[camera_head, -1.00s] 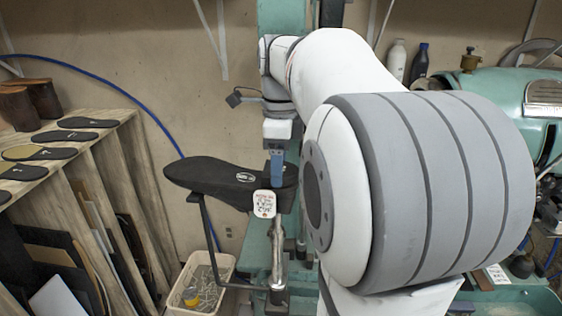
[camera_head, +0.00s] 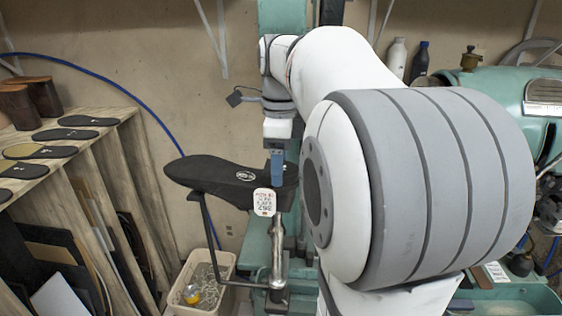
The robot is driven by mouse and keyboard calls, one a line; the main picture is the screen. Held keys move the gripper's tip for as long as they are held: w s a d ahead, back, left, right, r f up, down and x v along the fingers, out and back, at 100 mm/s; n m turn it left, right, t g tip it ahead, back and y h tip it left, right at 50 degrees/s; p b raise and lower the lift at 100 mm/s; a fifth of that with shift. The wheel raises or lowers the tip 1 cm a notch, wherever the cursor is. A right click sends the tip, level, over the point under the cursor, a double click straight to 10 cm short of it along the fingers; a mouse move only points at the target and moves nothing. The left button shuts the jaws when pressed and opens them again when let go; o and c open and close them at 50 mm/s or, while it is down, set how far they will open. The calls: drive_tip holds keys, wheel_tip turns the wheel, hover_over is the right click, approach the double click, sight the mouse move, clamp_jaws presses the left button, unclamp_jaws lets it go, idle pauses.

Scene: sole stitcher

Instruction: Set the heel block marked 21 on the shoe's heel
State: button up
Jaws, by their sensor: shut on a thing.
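The black shoe (camera_head: 205,173) rests sole up on a metal stand (camera_head: 277,250), its toe to the left and its heel end to the right. My gripper (camera_head: 277,170) points down over the heel end, with its blue fingers shut. It is shut on the heel block, which is mostly hidden by the fingers and my arm. I cannot read its mark 21. I cannot tell whether the block touches the heel or sits slightly above it.
A white tag (camera_head: 264,202) hangs in front of the heel end. A wooden rack (camera_head: 112,125) with several dark soles and brown blocks stands at the left. A bin (camera_head: 225,268) sits below the shoe. A green machine (camera_head: 492,92) stands at the right.

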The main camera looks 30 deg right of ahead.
drive_tip(key=o, duration=1.1)
